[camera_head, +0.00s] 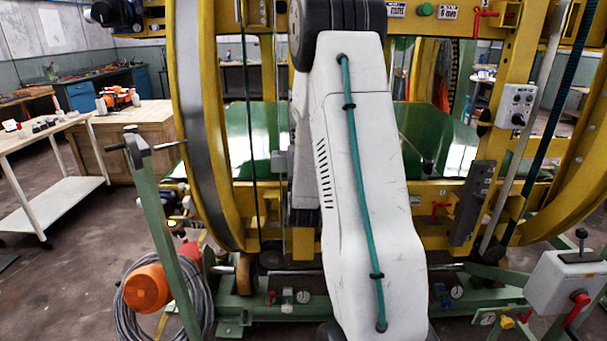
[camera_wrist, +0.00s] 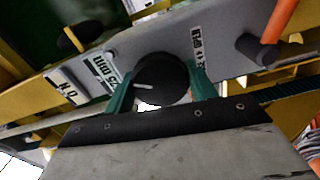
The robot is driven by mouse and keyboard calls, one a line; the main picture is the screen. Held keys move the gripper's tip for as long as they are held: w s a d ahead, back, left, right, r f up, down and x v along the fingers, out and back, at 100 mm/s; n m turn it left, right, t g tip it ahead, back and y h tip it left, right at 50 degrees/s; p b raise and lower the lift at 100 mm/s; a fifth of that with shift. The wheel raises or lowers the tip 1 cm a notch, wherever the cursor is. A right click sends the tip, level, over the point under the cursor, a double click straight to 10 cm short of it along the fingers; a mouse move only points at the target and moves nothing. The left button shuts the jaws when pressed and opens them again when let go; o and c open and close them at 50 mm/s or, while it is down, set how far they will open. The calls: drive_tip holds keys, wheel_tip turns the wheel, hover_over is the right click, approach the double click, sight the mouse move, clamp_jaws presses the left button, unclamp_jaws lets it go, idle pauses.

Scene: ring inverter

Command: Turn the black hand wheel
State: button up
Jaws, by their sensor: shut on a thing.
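The black hand wheel (camera_wrist: 163,74) is a round knob with a short white mark line on its face, in the upper middle of the wrist view. It is mounted on a grey panel with printed labels. My gripper (camera_wrist: 160,88) has its two teal fingers on either side of the wheel, shut on it. In the head view my white arm covers the middle of the picture. The wheel and my gripper are hidden behind it there.
In the wrist view a white label (camera_wrist: 102,71) sits left of the wheel and an orange handle (camera_wrist: 280,20) to its right. In the head view a large yellow ring frame (camera_head: 190,120) surrounds my arm. A wooden workbench (camera_head: 135,135) stands at the left; the floor there is partly free.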

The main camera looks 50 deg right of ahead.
drive_tip(key=m, duration=0.4)
drive_tip(key=shift+m, duration=0.3)
drive_tip(key=m, duration=0.4)
drive_tip(key=shift+m, duration=0.3)
drive_tip(key=m, duration=0.4)
drive_tip(key=shift+m, duration=0.3)
drive_tip(key=m, duration=0.3)
drive_tip(key=shift+m, duration=0.3)
drive_tip(key=m, duration=0.4)
drive_tip(key=shift+m, duration=0.3)
drive_tip(key=m, duration=0.8)
drive_tip(key=shift+m, duration=2.4)
